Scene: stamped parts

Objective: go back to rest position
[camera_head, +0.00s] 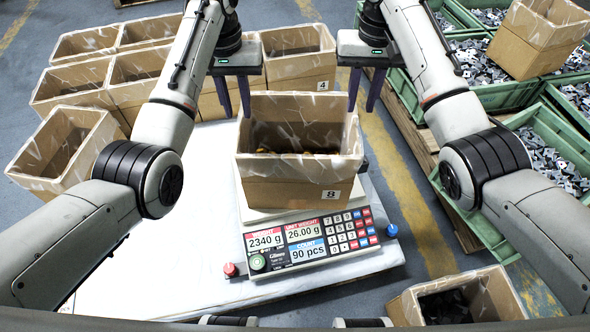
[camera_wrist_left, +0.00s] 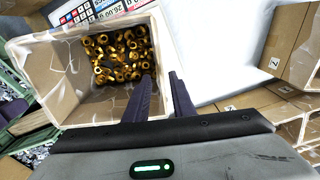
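A cardboard box (camera_head: 295,193) labelled 8 stands upright on the counting scale (camera_head: 318,238), whose display reads 2340 g, 26.00 g and 90 pcs. In the left wrist view the box (camera_wrist_left: 60,75) holds many brass-coloured parts (camera_wrist_left: 120,55). My left gripper (camera_head: 236,115) is open, its fingers pointing down by the box's far left corner. In the left wrist view its fingers (camera_wrist_left: 160,85) are apart, near the box's rim; I cannot tell whether they touch it. My right gripper (camera_head: 362,110) is open with nothing visible between its fingers, beside the box's far right corner.
Several cardboard boxes (camera_head: 137,80) stand behind and left of the white table (camera_head: 165,265). Another box (camera_head: 65,150) stands at the left, and one with dark parts (camera_head: 455,300) at the lower right. Green crates (camera_head: 500,95) of metal parts fill the right. The table's front left is clear.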

